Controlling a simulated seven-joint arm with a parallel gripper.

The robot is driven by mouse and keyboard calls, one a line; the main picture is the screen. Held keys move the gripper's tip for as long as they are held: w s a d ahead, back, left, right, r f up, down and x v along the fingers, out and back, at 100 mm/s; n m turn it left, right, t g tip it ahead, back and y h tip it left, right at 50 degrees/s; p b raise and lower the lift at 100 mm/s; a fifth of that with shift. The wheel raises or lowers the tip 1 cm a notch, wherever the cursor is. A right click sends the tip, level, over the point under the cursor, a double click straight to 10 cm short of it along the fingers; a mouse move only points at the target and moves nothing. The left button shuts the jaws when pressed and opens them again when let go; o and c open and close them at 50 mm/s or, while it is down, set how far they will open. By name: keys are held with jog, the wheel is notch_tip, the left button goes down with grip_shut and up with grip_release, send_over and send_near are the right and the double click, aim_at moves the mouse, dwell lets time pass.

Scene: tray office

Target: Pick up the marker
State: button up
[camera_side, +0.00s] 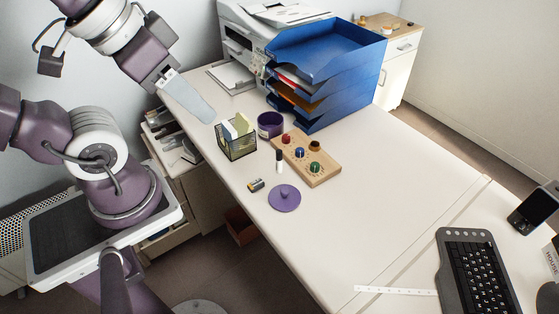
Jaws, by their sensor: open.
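The marker (279,162) looks like a small upright stick with a dark upper part and a white lower part. It stands on the white desk at the left edge of the wooden block. My gripper (203,112) is at the upper left, raised near the desk's left edge and well apart from the marker. Its pale grey fingers are seen side-on; they are open and nothing shows between them.
Close to the marker are the wooden block (320,179) with coloured knobs, a mesh basket (238,149) with papers, a purple pot (270,125), a purple lid (285,198) and a small battery-like item (256,184). Blue stacked trays (325,58) stand behind. The desk's right middle is clear.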

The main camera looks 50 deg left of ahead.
jog(key=n+g, duration=0.6)
jog(key=n, duration=0.9)
send_over(279, 158)
jog(key=w, duration=0.1)
jog(key=f, duration=3)
jog(key=shift+a+f, duration=0.2)
jog(key=shift+a, duration=0.2)
jog(key=shift+n, duration=0.3)
notch_tip(279, 158, down, 8)
jog(key=shift+s+r, duration=0.15)
jog(key=shift+r, duration=0.1)
grip_shut()
